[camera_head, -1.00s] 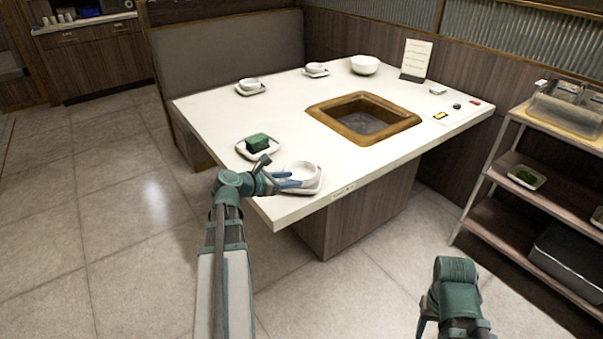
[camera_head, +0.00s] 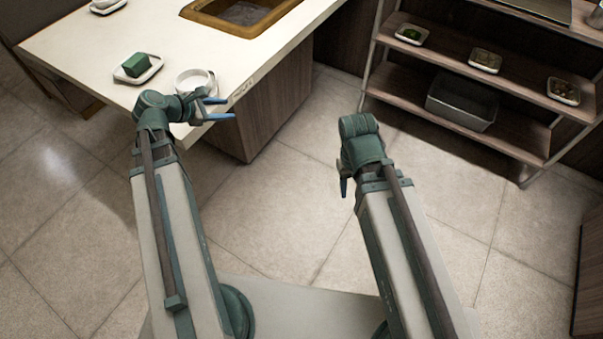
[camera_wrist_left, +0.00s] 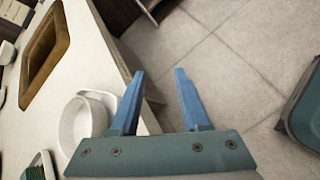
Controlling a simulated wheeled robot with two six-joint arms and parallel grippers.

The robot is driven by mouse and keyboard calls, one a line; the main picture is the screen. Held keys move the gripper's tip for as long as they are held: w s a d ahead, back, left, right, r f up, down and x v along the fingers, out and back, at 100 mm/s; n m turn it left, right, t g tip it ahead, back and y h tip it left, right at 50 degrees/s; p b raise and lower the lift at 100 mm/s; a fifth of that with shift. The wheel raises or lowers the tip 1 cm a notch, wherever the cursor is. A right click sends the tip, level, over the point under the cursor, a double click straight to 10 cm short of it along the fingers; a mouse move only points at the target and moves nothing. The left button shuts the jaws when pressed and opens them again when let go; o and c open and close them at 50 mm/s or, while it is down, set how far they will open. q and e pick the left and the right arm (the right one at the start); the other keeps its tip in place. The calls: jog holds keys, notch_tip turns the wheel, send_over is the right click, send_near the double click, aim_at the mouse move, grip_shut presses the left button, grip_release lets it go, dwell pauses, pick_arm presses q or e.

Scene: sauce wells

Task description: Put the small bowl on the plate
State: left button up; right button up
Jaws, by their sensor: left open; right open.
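My left gripper (camera_head: 221,109) is open and empty. Its blue fingers are beside the bowl, towards the table edge, and appear apart from it. My right gripper (camera_head: 344,188) is open and empty, over the floor right of the table; its fingers are mostly hidden.
A green block (camera_head: 135,64) lies on another white plate (camera_head: 151,72) left of the bowl. A framed square well (camera_head: 204,14) is set into the table (camera_head: 88,45). A shelf unit (camera_head: 470,113) with small dishes and a metal bin (camera_head: 462,103) stands right. Floor between is clear.

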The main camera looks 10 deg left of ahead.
pick_arm(q)
jog(key=s+d+f+m+g+y, duration=0.2)
jog(key=s+d+m+g, duration=0.1)
jog(key=d+m, duration=0.5)
jog(key=s+d+f+m+g+y, duration=0.2)
jog(key=s+d+m, duration=0.4)
jog(key=d+m, duration=0.3)
jog(key=s+d+f+m+g+y, duration=0.3)
jog(key=s+d+f+m+g, duration=0.1)
jog(key=d+m, duration=0.5)
jog(key=shift+s+f+m, duration=0.15)
jog(key=shift+s+m, duration=0.55)
jog(key=shift+s, duration=0.05)
